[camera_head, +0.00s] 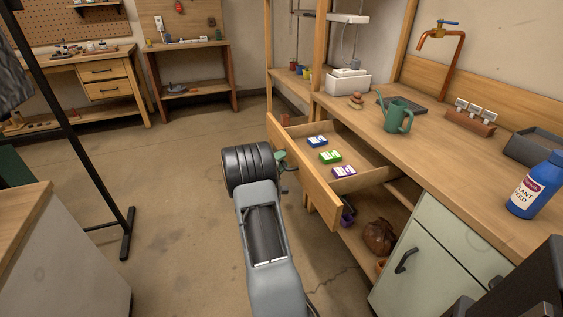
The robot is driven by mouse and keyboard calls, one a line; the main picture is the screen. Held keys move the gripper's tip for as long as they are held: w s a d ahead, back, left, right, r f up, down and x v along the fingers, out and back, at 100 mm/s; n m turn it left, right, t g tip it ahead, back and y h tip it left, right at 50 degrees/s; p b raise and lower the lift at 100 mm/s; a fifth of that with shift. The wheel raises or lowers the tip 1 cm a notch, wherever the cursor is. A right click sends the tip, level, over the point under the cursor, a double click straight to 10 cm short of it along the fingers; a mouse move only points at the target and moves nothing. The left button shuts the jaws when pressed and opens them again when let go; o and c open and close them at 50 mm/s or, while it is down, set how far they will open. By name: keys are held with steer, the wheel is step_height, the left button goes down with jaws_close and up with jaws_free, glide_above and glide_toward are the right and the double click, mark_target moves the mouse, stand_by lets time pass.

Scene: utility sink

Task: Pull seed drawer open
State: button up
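The seed drawer (303,189) is a wooden drawer under the workbench at the right. It stands pulled out, with its inside exposed. Blue (317,141), green (330,157) and purple (343,171) seed packets lie in it. My gripper (284,172) is at the outer side of the drawer front, near its middle. My arm's dark ribbed wrist hides most of the gripper. The drawer's handle and the contact with my fingers cannot be made out, nor can whether the fingers are open or shut.
A green watering can (395,115) and a blue plant feed bottle (536,186) stand on the workbench (440,143). A pale green cabinet (432,262) is below it at the right. A brown sack (379,238) sits on the lower shelf.

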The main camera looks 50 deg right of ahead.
steer(key=p+v, duration=0.1)
steer(key=v, duration=1.2)
steer(key=shift+a, duration=0.4)
steer(key=shift+f, duration=0.1)
